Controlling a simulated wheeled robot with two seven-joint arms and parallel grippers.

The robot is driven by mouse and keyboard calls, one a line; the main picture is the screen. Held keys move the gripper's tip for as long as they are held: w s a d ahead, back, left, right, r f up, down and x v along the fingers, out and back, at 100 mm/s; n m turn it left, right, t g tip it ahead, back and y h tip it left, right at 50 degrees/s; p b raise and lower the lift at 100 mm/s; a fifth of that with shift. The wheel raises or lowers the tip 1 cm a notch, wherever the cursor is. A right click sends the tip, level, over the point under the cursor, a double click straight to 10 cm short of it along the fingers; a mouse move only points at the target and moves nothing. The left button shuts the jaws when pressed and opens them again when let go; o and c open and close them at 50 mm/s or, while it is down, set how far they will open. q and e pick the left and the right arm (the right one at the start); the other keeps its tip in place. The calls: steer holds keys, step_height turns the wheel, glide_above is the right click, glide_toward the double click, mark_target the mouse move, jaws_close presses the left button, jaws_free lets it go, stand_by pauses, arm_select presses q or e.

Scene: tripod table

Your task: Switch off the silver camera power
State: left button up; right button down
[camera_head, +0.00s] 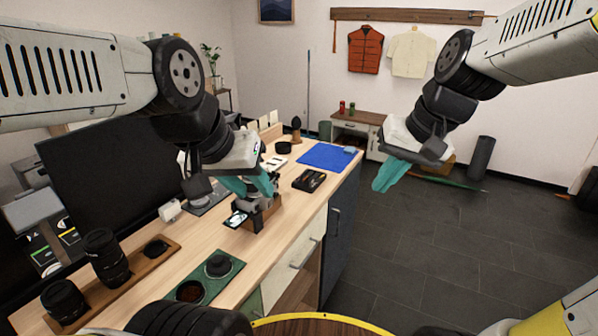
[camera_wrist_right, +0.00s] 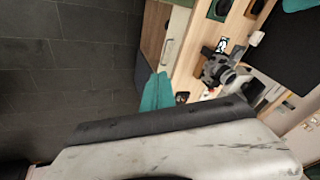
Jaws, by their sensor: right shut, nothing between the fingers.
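The silver camera (camera_head: 243,221) stands on the wooden desk, with its small lit screen facing me. The screen also shows in the right wrist view (camera_wrist_right: 222,45). My left gripper (camera_head: 258,187), with teal fingers, hangs right over the camera's top and hides part of it. I cannot tell whether its fingers touch the camera or how far apart they are. The power switch cannot be made out. My right gripper (camera_head: 385,178) is shut and empty, over the floor to the right of the desk; its teal fingers also show in the right wrist view (camera_wrist_right: 155,92).
A green tray (camera_head: 236,264) with round lens parts lies in front of the camera. Tall black lenses (camera_head: 107,258) stand on a wooden board at left. A black case (camera_head: 309,180) and a blue mat (camera_head: 327,157) lie behind. A large dark monitor (camera_head: 110,165) stands at left.

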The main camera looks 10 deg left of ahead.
steer(key=w+a+f+m+g+y, duration=0.1)
steer(key=w+a+f+g+y, duration=0.1)
steer(key=w+a+f, duration=0.3)
steer(key=w+a+f+g+y, duration=0.2)
steer(key=w+a, duration=0.1)
steer(key=w, duration=0.4)
steer(key=m+t+y, duration=0.4)
steer(key=m+y, duration=0.4)
steer(key=y, duration=0.4)
glide_toward(278, 177)
steer(key=w+d+f, duration=0.3)
steer(key=w+d, duration=0.2)
steer(key=shift+s+a, duration=0.2)
steer(key=shift+s, duration=0.05)
steer(key=shift+s+a+r, duration=0.2)
steer(key=shift+a+r, duration=0.4)
steer(key=shift+a, duration=1.25)
steer(key=shift+s+a+r, duration=0.2)
steer(key=shift+a+r, duration=0.45)
steer(key=shift+a, duration=1.15)
steer(key=shift+s+a+r, duration=0.2)
steer(key=shift+a+r, duration=0.4)
steer(key=shift+a, duration=1.25)
